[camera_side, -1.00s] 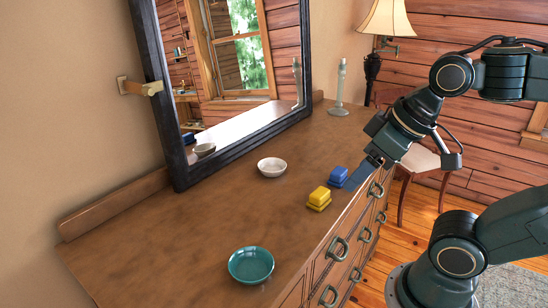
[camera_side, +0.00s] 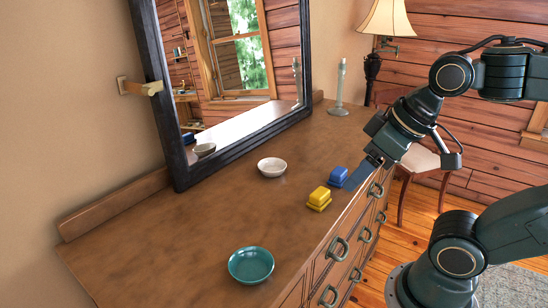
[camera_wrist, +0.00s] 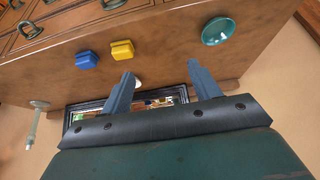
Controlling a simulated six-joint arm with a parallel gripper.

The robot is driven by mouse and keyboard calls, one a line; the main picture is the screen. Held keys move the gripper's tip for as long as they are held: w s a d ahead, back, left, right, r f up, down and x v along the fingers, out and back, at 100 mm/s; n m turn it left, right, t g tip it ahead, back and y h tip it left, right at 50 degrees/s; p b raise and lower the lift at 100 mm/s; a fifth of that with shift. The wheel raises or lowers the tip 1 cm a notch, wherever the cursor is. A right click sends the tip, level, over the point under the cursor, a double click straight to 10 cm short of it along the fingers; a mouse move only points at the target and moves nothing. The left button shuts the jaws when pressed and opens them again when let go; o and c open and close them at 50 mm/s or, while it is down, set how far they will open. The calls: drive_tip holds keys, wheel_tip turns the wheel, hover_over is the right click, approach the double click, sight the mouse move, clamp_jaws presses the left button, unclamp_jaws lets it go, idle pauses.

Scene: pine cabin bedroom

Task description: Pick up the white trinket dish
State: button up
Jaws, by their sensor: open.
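The white trinket dish (camera_side: 272,167) sits upright on the brown dresser top (camera_side: 190,230), in front of the mirror. In the wrist view only a sliver of the white dish (camera_wrist: 138,84) shows beside one finger, which hides the rest. My gripper (camera_side: 360,174) is over the dresser's front edge, to the right of the dish and apart from it. In the wrist view my gripper (camera_wrist: 160,70) has its two fingers spread, with nothing between them.
A yellow butter-dish-shaped box (camera_side: 320,198) and a blue one (camera_side: 338,175) stand between the dish and my gripper. A teal bowl (camera_side: 251,265) is near the front. A candlestick (camera_side: 340,88) stands at the back. The dark-framed mirror (camera_side: 165,90) rises behind the dish.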

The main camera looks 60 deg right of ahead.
drive_tip(key=o, duration=0.8)
